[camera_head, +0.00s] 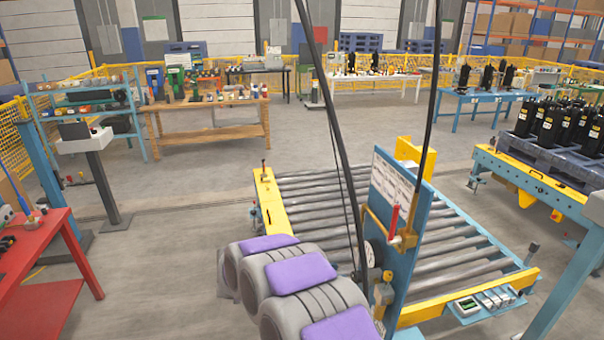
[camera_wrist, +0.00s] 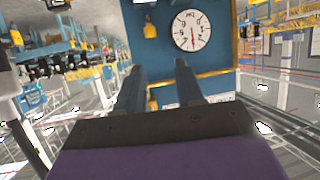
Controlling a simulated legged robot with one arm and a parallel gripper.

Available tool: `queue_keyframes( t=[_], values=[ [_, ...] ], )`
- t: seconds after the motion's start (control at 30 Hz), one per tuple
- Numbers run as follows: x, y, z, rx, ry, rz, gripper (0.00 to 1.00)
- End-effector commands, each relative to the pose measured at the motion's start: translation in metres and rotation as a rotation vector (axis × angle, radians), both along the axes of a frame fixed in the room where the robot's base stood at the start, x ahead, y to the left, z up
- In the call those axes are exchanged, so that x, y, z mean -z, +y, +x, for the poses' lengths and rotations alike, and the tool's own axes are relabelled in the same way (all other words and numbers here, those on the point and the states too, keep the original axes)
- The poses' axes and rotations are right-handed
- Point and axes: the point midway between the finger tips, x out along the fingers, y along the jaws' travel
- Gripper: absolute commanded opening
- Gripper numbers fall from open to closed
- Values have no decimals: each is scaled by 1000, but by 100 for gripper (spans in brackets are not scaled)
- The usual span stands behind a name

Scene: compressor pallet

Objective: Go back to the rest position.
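My gripper (camera_wrist: 160,68) shows in the wrist view with two dark fingers apart and nothing between them. It points toward a blue panel (camera_wrist: 222,92) with a round white gauge (camera_wrist: 191,30) and a yellow fitting (camera_wrist: 152,99). In the head view my grey arm with purple pads is folded low in the middle, beside the blue panel (camera_head: 415,228). There the gauge (camera_head: 372,254) is partly seen edge-on, next to a red-handled valve (camera_head: 394,219). I cannot make out my gripper in the head view.
A roller conveyor (camera_head: 450,265) lies around the panel. A blue-and-yellow stand with a pallet (camera_head: 560,163) of black compressors is at right. A red table (camera_head: 45,255) is at left, near a grey pedestal (camera_head: 103,185). Workbenches (camera_head: 205,115) line the back. Open floor (camera_head: 165,205) lies between.

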Motion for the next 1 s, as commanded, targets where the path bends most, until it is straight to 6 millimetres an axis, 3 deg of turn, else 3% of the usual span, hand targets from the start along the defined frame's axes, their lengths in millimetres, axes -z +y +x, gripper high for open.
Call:
queue_keyframes(
  t=[0.17,0.3,0.47,0.57,0.73,0.87,1.0],
  values=[
    [-24,13,46,-212,-136,135,37],
    [-57,44,78,-474,-240,281,37],
    [-90,87,78,-774,-270,426,37],
    [-100,112,58,-947,-231,499,37],
    [-96,139,-6,-1191,-70,602,37],
    [-76,139,-74,-1312,125,657,37],
    [-42,116,-159,-1357,390,704,37]
  ],
)
